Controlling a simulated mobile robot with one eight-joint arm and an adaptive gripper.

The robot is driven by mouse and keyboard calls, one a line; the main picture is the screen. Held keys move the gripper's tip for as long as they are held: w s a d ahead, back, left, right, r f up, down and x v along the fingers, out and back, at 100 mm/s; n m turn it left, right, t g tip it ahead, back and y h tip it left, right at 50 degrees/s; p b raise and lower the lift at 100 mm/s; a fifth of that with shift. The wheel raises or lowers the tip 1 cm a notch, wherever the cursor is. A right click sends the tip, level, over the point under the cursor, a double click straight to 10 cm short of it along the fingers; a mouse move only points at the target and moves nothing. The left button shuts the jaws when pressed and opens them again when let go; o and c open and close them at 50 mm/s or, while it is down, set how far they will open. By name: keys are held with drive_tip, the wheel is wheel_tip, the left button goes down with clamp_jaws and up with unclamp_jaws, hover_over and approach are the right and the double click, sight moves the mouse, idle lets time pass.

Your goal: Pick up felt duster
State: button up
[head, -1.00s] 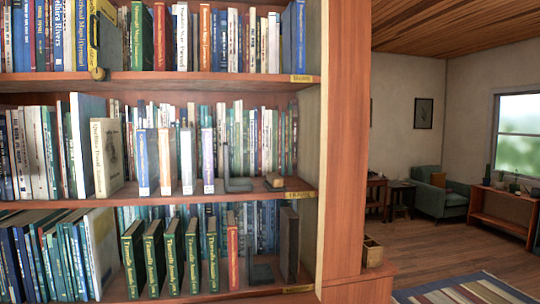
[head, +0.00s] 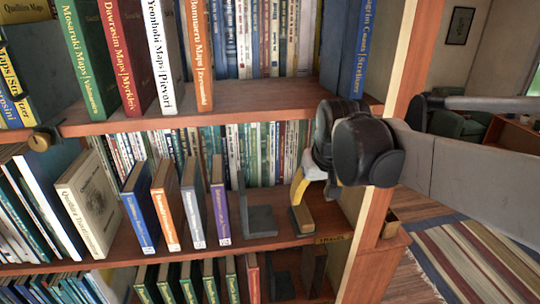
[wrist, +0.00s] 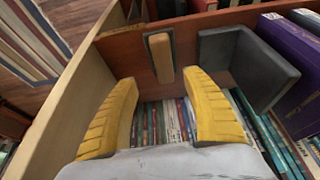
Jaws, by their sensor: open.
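The felt duster (head: 302,218), a small block with a tan top and dark sides, lies on the middle shelf near its right end. In the wrist view the duster (wrist: 160,58) sits ahead of the gap between my fingertips, roughly centred between them. My gripper (head: 316,188) has yellow fingers and reaches in from the right, just above and behind the duster in the head view. In the wrist view my gripper (wrist: 160,85) is spread open with nothing between its fingers. I cannot tell how far the fingertips are from the duster.
A grey L-shaped bookend (head: 260,220) stands just left of the duster, beside a purple book (head: 220,200). The wooden side post (head: 375,225) bounds the shelf on the right. A shelf board (head: 230,108) with books is above. Books line the back.

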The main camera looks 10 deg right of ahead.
sight(303, 212)
drive_tip(key=shift+w+r, duration=0.25)
drive_tip(key=shift+w, duration=0.1)
drive_tip(key=x, duration=0.4)
drive_tip(key=shift+s+f, duration=0.1)
drive_tip(key=shift+f, duration=0.25)
drive_tip(key=x, duration=0.4)
drive_tip(key=p+x, duration=0.1)
drive_tip(key=x, duration=0.1)
drive_tip(key=shift+a, duration=0.35)
drive_tip(key=shift+s, duration=0.25)
drive_tip(key=shift+f, duration=0.2)
clamp_jaws()
